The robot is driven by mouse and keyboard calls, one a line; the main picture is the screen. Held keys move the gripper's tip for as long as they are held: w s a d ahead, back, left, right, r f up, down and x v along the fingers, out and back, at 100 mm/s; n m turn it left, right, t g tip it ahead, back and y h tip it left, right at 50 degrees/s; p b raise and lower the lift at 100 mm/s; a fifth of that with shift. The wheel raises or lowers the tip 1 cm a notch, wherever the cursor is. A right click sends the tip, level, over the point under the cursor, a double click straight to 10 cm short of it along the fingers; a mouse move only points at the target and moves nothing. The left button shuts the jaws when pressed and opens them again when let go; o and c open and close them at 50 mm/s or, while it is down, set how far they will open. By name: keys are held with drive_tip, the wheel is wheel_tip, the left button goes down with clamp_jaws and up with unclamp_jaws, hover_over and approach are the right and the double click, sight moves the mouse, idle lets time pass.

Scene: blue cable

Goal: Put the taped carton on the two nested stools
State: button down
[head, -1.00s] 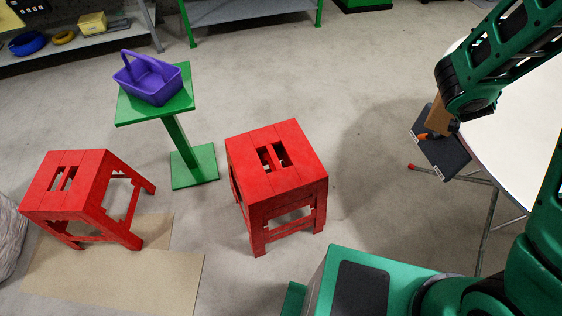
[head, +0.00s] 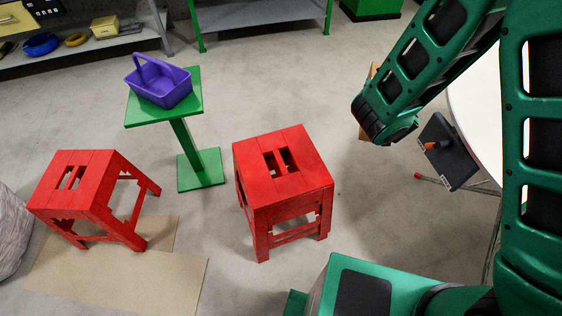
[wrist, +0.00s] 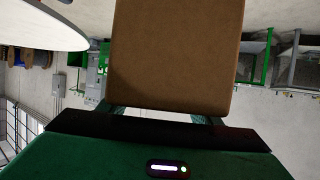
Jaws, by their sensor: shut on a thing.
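The brown carton (wrist: 175,55) fills the upper middle of the wrist view; no tape shows on the side I see. My gripper (wrist: 162,114) is shut on it, with the fingertips partly hidden at its lower edge. In the head view only slivers of the carton (head: 374,70) show behind my green arm, which hides the gripper. A red stool (head: 283,165) with a slotted top stands mid-floor, left of the carton; its deep, doubled side looks like two stools nested. Its top is bare. Another red stool (head: 78,182) stands at the left, apart from it.
A purple basket (head: 160,82) sits on a green pedestal (head: 188,110) behind the stools. A white table (head: 485,95) is at the right, with a dark tray (head: 448,155) holding an orange item by its edge. Flat cardboard (head: 120,275) lies at lower left. Floor between table and middle stool is clear.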

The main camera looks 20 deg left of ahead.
drive_tip(key=s+a+f+n+g+y, duration=0.1)
drive_tip(key=s+a+f+n+y, duration=0.25)
drive_tip(key=s+a, duration=0.95)
drive_tip(key=s+a+f+n+g+y, duration=0.25)
drive_tip(key=s+a+f+y, duration=0.2)
drive_tip(key=s+a, duration=0.9)
drive_tip(key=w+f, duration=1.1)
drive_tip(key=w, duration=0.3)
drive_tip(key=shift+w+a+f+n+t, duration=0.3)
drive_tip(key=shift+n+t, duration=0.1)
drive_tip(key=shift+t, duration=0.05)
drive_tip(key=shift+f, duration=0.15)
drive_tip(key=c, duration=0.6)
unclamp_jaws()
drive_tip(key=shift+h, duration=0.3)
